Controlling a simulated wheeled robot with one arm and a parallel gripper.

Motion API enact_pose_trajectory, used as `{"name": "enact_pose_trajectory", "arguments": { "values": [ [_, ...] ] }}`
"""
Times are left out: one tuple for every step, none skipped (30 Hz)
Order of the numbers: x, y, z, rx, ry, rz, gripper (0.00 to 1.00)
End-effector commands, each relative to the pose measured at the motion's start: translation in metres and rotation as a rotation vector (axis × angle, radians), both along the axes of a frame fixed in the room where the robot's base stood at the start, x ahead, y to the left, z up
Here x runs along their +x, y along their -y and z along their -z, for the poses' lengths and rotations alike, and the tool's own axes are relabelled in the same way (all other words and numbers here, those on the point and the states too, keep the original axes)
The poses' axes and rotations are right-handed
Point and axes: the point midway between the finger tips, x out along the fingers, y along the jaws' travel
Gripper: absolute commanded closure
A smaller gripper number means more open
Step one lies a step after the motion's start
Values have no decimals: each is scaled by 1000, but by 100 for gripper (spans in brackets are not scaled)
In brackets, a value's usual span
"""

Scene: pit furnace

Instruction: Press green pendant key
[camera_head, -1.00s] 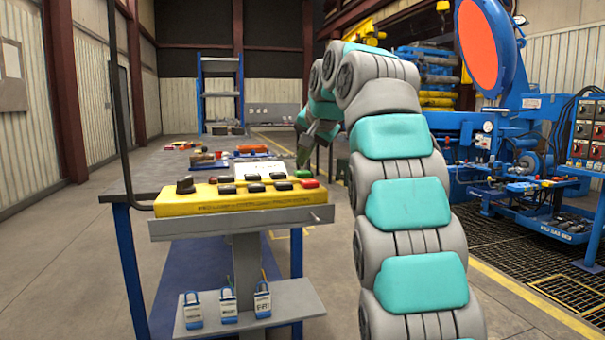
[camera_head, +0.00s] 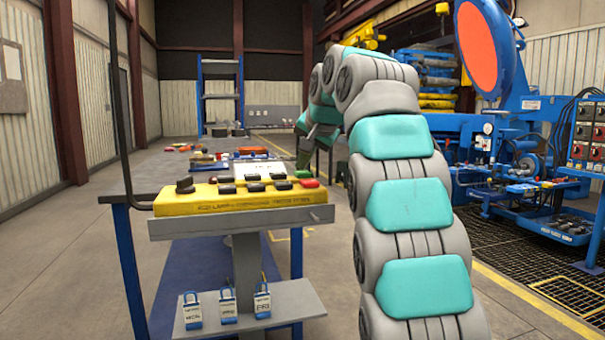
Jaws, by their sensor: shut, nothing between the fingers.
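The yellow pendant (camera_head: 240,203) lies on a grey stand with several dark keys on top. The green key (camera_head: 303,174) is at its right end, just behind a red key (camera_head: 309,182). My arm arches over from the right. I cannot tell whether the tip touches the key.
A lower shelf (camera_head: 260,330) holds several tagged padlocks (camera_head: 228,306). A workbench (camera_head: 145,175) with loose parts stands behind. A dark cable or rod (camera_head: 118,110) rises at left. Blue furnace machinery (camera_head: 460,130) is at right. Floor at left is clear.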

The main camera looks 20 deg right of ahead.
Motion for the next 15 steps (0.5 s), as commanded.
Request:
{"name": "enact_pose_trajectory", "arguments": {
  "values": [
    [0, 0, 1, 0, -1, -1, 100],
    [0, 0, 1, 0, 0, 0, 100],
    [0, 0, 2, 0, 0, 0, 100],
    [0, 0, 2, 0, 0, 0, 100],
    [0, 0, 2, 0, 0, 0, 100],
    [0, 0, 3, 0, 0, 0, 100],
    [0, 0, 3, 0, 0, 0, 100],
    [0, 0, 4, 0, 0, 0, 100],
    [0, 0, 4, 0, 0, 0, 100],
    [0, 0, 4, 0, 0, 0, 100],
    [0, 0, 5, 0, 0, 0, 100],
    [0, 0, 5, 0, -1, -1, 100],
    [0, 0, 5, 0, 0, 0, 100],
    [0, 0, 5, 0, 0, 0, 100],
    [0, 0, 5, 0, -1, -1, 100]
  ]
}}
